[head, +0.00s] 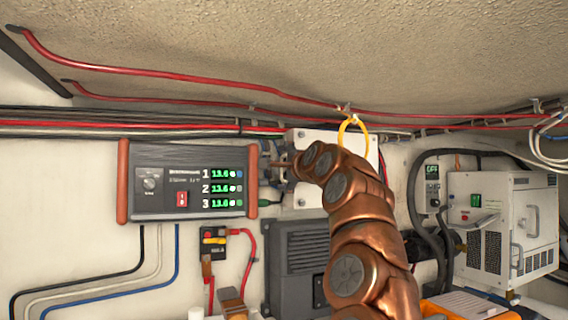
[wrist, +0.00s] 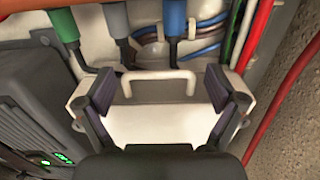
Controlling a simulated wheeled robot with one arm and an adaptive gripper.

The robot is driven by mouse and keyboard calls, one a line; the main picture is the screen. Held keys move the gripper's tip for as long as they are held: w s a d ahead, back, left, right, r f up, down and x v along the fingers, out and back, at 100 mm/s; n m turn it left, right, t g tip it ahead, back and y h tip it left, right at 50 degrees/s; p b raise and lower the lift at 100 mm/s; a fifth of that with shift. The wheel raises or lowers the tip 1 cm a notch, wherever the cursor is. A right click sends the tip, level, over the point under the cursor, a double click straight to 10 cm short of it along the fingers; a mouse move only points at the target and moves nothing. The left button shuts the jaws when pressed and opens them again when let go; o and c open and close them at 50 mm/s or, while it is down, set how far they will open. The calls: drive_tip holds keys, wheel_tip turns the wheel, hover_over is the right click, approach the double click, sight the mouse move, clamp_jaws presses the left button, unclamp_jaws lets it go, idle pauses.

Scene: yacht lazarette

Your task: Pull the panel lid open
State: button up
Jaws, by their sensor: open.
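The panel is a white box on the wall, partly hidden behind my copper arm in the head view (head: 308,200). In the wrist view its white lid (wrist: 160,122) fills the middle, with a pale bar handle (wrist: 158,74) on it. My gripper (wrist: 158,90) is open and empty. Its two dark fingers stand apart, one to the left and one to the right of the handle, with a gap at both sides. Whether the fingertips are level with the handle in depth is hard to tell. The lid looks shut.
Green, grey and blue cables (wrist: 172,25) plug in beside the lid's far edge, and red cables run at the right. A display unit (head: 190,180) is left of the panel. A yellow ring (head: 352,125) shows above my arm. A white machine (head: 505,230) stands at right.

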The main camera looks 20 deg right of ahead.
drive_tip(key=shift+c, duration=0.4)
drive_tip(key=c, duration=1.3)
drive_tip(key=shift+r, duration=0.1)
drive_tip(key=shift+c, duration=0.3)
drive_tip(key=shift+s, duration=0.2)
